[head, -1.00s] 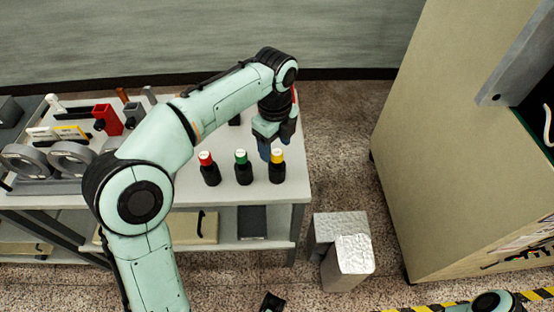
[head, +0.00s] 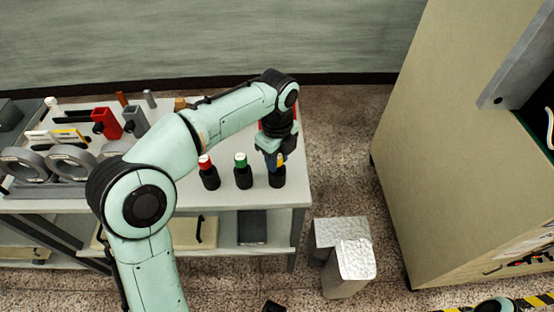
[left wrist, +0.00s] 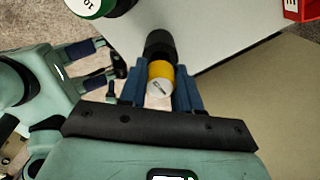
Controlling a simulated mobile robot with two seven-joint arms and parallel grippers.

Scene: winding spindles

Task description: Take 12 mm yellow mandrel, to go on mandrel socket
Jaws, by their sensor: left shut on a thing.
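The yellow-capped mandrel (head: 278,179) with a black lower part stands upright at the right end of a row on the table. My left gripper (head: 272,158) is over it, shut on its yellow part. In the left wrist view, the yellow mandrel (left wrist: 160,78) shows its white top between the blue fingers of my left gripper (left wrist: 160,92). Its black lower part seems to be at table level. My right gripper (left wrist: 88,62) shows at the left of that view, its blue fingers apart and empty. I cannot make out the mandrel socket.
Green (head: 242,172) and red (head: 208,173) mandrels stand close to the left of the yellow one. Grey rings (head: 70,162) and a red block (head: 106,123) are farther left. A silvery block (head: 350,265) stands on the floor, and a beige cabinet (head: 440,150) is at right.

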